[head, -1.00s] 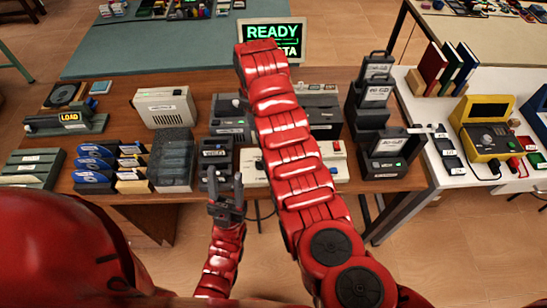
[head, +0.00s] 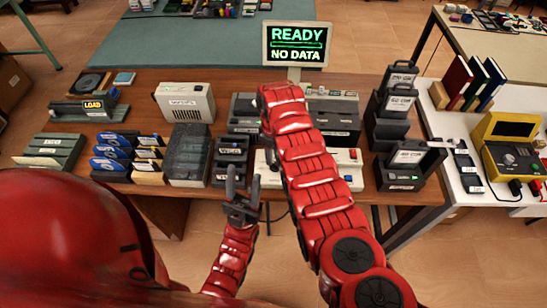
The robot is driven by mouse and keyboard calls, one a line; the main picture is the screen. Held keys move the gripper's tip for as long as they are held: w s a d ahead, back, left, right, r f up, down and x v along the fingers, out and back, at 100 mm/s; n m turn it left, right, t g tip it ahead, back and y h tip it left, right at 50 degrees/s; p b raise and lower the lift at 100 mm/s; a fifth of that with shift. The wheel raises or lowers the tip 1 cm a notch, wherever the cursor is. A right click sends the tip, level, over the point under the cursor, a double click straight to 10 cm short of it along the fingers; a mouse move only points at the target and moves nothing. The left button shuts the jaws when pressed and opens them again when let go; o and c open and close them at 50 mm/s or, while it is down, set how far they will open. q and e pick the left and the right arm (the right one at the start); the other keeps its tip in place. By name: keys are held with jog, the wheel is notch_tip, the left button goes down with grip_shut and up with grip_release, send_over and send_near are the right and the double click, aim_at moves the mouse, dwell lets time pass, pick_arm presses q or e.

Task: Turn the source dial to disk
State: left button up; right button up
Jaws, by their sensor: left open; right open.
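No source dial can be made out. My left gripper (head: 243,184) is open and empty, fingers pointing up in the picture, near the table's front edge and left of the cream box. My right arm reaches across the middle over the cream box and the grey drive units (head: 333,110); its gripper is hidden behind its own links.
Blue-labelled disks (head: 110,151) in holders, a smoky clear case (head: 187,150) and a dark slotted holder (head: 231,160) stand left of the cream box. Dark labelled cartridges (head: 400,95) stand right. A yellow device (head: 510,145) is on the white table. Little table is bare.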

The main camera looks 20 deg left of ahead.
aim_at(275, 165)
jog(key=shift+f+b, duration=0.75)
jog(key=shift+f, duration=1.1)
grip_shut()
